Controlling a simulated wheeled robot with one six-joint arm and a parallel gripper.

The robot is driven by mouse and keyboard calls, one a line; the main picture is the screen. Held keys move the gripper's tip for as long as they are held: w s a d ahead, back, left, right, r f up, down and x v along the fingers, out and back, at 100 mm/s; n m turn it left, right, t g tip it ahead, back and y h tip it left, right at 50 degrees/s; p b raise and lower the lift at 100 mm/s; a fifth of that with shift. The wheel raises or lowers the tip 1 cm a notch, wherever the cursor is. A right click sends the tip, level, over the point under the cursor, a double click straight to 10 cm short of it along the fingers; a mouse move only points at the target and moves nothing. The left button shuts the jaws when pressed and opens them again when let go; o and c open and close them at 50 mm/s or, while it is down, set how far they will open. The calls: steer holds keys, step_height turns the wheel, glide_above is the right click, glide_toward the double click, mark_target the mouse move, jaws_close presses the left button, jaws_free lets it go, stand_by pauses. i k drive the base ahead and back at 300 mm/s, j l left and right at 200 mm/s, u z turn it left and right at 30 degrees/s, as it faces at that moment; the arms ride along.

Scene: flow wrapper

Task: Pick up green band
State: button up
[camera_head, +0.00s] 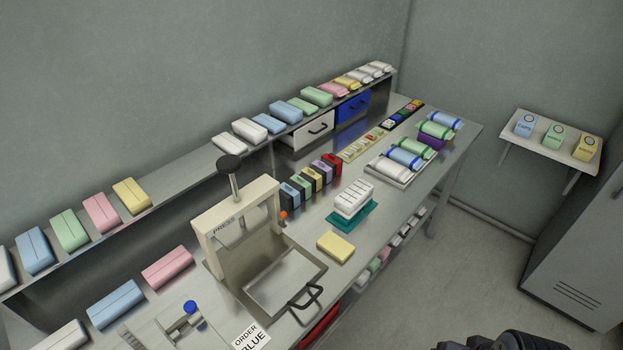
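No thing is plainly marked as the green band. Several green things show: a green-topped piece in the row of small dark cartridges (302,184) behind the press, a green roll (436,130) on the rack, and a green box (556,137) on the wall shelf. A dark part, likely of my gripper or arm (512,341), shows at the bottom edge right of the bench. Its fingertips are cut off, and no held thing shows.
A cream press (236,222) with a black knob and a metal tray (285,283) stands on the bench. A white stack on a teal base (352,201) and a yellow pack (335,246) are nearby. Soft packs line the upper shelf. The floor (470,250) right of the bench is clear.

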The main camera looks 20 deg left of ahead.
mark_target(297, 179)
steer(key=u, duration=1.25)
